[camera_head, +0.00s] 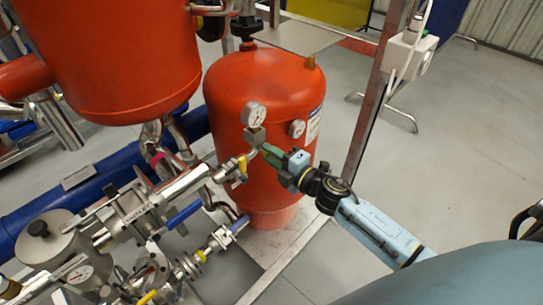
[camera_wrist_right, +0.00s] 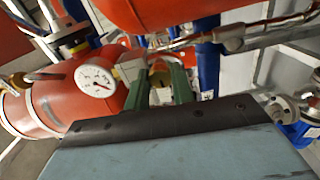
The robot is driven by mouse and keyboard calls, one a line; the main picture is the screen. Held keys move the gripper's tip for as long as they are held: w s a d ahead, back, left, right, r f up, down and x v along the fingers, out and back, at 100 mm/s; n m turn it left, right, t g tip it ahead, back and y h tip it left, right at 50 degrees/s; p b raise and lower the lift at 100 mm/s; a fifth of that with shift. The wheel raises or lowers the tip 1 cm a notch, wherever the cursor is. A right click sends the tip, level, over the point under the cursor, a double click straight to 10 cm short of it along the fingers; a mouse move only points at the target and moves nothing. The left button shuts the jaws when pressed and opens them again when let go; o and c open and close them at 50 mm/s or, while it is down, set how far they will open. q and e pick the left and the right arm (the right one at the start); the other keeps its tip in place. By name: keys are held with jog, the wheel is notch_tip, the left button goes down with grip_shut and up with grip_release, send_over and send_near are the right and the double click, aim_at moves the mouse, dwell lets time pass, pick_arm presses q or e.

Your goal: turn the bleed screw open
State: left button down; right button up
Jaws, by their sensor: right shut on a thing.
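My right gripper (camera_head: 270,151) reaches in from the right, its green fingertips at the fitting below the pressure gauge (camera_head: 253,114), in front of the red tank (camera_head: 255,82). In the right wrist view the green fingers of the right gripper (camera_wrist_right: 161,82) are shut on a small brass-coloured part, which I take to be the bleed screw (camera_wrist_right: 160,74). The fingers cover much of it, so its turn angle cannot be told. In the head view the screw is hidden behind the fingertips. My left gripper is not in view.
A steel post (camera_head: 372,105) stands behind my arm. Open floor (camera_head: 450,150) lies to the right.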

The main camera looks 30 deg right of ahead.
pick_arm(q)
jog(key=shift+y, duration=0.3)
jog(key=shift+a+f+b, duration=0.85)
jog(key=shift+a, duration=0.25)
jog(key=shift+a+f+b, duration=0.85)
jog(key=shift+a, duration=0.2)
pick_arm(e)
jog(key=shift+f+n, duration=0.1)
jog(key=shift+n, duration=6.4)
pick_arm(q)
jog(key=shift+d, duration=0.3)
pick_arm(e)
jog(key=o, duration=1)
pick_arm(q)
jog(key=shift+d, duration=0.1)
pick_arm(e)
jog(key=shift+s, duration=0.1)
